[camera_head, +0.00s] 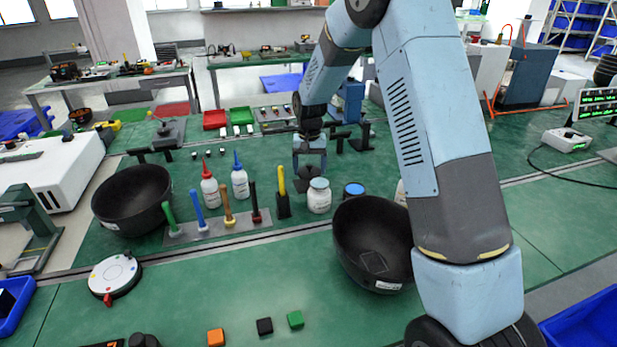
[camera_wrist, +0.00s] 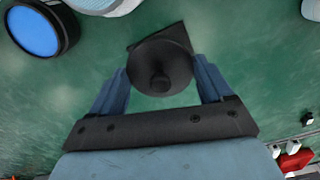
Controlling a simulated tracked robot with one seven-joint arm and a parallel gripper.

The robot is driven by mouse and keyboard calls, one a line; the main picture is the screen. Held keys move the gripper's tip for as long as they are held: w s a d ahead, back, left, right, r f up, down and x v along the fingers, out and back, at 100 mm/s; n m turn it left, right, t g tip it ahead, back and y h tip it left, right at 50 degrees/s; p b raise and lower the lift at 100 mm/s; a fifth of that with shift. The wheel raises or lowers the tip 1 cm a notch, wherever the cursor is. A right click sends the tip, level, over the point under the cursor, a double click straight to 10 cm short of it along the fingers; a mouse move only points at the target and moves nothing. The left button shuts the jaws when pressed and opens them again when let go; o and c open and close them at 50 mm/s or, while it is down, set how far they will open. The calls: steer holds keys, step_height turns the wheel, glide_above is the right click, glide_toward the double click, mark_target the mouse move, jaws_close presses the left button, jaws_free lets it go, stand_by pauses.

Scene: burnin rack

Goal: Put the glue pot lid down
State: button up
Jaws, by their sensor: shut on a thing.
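My gripper (camera_head: 309,166) points down over the green bench, behind a white jar (camera_head: 319,196) and to the left of a dark pot with a blue top (camera_head: 354,189). In the wrist view its two blue fingers (camera_wrist: 160,78) stand either side of a dark round lid with a central knob (camera_wrist: 162,50) and are shut on it. The lid shows as a dark shape under the fingers in the head view (camera_head: 308,181). A dark corner pokes out behind the lid; I cannot tell what it is. The blue-topped pot (camera_wrist: 36,32) is at upper left there.
Two black bowls (camera_head: 132,200) (camera_head: 375,240) stand left and right. A rack of coloured-handled tools (camera_head: 215,230), a yellow-handled tool (camera_head: 282,185) and red- and blue-tipped bottles (camera_head: 209,190) stand left of the gripper. Small blocks (camera_head: 264,326) lie in front.

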mark_target(308, 184)
steer(key=shift+w+a+f, duration=0.15)
steer(key=shift+w+f, duration=0.6)
steer(key=shift+f, duration=0.2)
steer(key=shift+w+f, duration=0.1)
steer(key=shift+f, duration=1.45)
steer(key=o, duration=0.9)
steer(key=shift+f, duration=0.1)
step_height(308, 184, up, 12)
steer(key=shift+r, duration=0.2)
